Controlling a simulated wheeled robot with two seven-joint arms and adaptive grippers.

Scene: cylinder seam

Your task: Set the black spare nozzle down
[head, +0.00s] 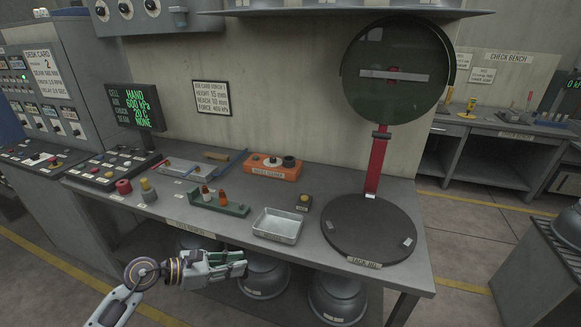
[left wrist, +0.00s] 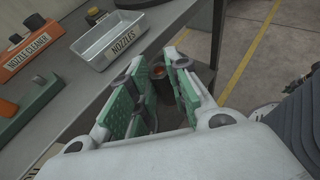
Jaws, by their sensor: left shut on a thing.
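My left gripper (head: 240,264) is in front of the bench's front edge, below the level of the top, in the head view. In the left wrist view its green-padded fingers (left wrist: 158,88) are shut on a small dark cylinder with an orange spot at its end, which I take to be the black spare nozzle (left wrist: 160,73). The fingers partly hide it, and it cannot be made out in the head view. The metal tray (head: 278,226), labelled NOZZLES in the wrist view (left wrist: 104,58), stands on the bench beyond the gripper and looks empty. My right gripper is not in view.
A green rack (head: 235,210) with red and orange-tipped pieces is left of the tray. The orange nozzle cleaner (head: 270,173) is behind it. Domes stand under the bench.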

